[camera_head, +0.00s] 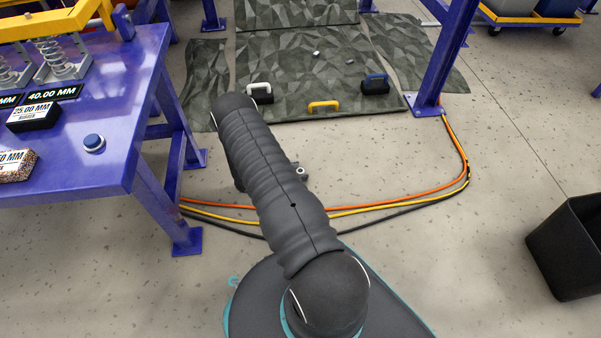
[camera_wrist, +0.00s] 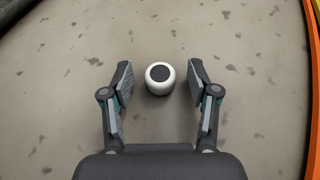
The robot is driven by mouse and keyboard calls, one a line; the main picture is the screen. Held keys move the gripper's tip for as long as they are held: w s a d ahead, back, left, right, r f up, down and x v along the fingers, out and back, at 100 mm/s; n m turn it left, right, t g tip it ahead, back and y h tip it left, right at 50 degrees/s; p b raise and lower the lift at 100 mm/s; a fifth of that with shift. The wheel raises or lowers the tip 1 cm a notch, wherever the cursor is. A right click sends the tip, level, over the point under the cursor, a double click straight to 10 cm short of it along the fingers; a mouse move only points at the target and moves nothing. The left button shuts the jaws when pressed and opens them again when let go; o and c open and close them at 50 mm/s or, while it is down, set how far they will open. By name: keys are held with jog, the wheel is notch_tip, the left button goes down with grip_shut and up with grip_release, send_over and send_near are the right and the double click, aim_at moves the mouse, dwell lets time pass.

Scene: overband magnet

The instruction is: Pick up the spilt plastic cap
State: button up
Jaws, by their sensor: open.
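A small white round plastic cap (camera_wrist: 160,77) with a dark round middle is on the speckled floor in the wrist view. My gripper (camera_wrist: 161,72) is open, with one finger to the left of the cap and one to the right. A gap shows between the cap and each finger, and the jaws hold nothing. In the head view my arm covers most of the gripper. A small pale ring with a dark centre shows just right of my arm there; I cannot tell whether it is the cap or part of my wrist.
Orange, yellow and black cables (camera_head: 400,202) run along the floor near my arm. A blue table (camera_head: 125,75) stands left, a blue post (camera_head: 447,55) and black bin (camera_head: 568,250) right. Grey patterned mats (camera_head: 335,80) with handled pieces lie ahead.

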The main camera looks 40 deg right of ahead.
jog(key=c, duration=0.9)
jog(key=shift+o, duration=0.2)
jog(key=shift+r, duration=0.15)
